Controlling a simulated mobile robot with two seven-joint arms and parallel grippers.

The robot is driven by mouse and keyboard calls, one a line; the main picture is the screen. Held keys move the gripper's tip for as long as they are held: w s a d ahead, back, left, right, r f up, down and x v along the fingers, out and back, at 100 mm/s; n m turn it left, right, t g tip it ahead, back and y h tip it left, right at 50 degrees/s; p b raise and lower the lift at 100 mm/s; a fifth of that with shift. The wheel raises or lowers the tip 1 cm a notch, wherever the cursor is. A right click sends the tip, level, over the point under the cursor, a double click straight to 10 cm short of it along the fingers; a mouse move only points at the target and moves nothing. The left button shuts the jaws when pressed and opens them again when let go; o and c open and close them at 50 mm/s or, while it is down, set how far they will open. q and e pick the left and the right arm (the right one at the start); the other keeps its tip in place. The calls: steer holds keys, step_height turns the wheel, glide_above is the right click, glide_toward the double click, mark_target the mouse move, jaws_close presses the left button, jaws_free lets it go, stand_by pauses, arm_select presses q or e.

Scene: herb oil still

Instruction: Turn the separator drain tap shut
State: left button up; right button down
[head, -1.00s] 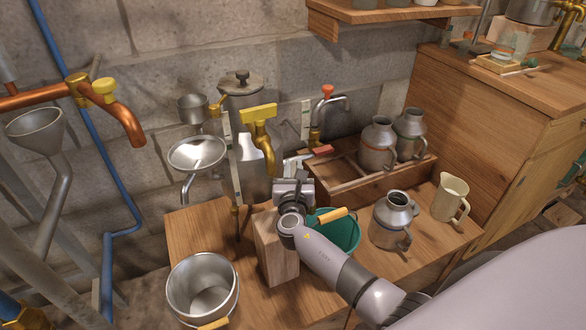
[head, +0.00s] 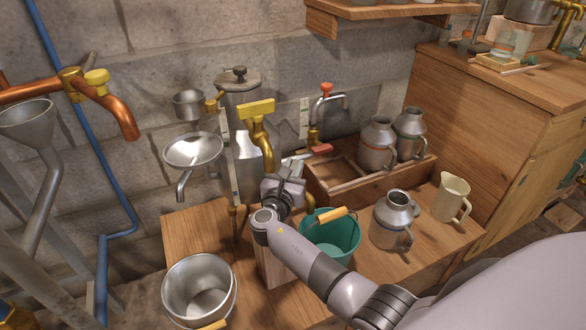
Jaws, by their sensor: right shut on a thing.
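The separator is a grey metal cylinder (head: 248,152) with a lid, against the stone wall. My right gripper (head: 288,175) is low at its front right side, pointing away from me. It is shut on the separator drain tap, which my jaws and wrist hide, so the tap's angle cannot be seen. A brass tap (head: 259,130) with a yellow handle stands just above and left of my jaws, apart from them. A red-ended grey lever or tool (head: 321,149) shows just beyond my jaws; whether it belongs to the tap cannot be told. My left gripper is not in view.
A green bucket (head: 332,238) stands close right of my wrist. A wooden block (head: 272,268) is under my wrist. A metal pail (head: 200,290) is at front left. Metal jugs (head: 391,222) and a cream pitcher (head: 450,197) stand to the right. A wooden tray (head: 325,188) lies behind.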

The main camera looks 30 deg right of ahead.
steer(key=c, duration=1.1)
jaws_free()
steer(key=shift+p+v, duration=0.9)
steer(key=shift+v, duration=2.65)
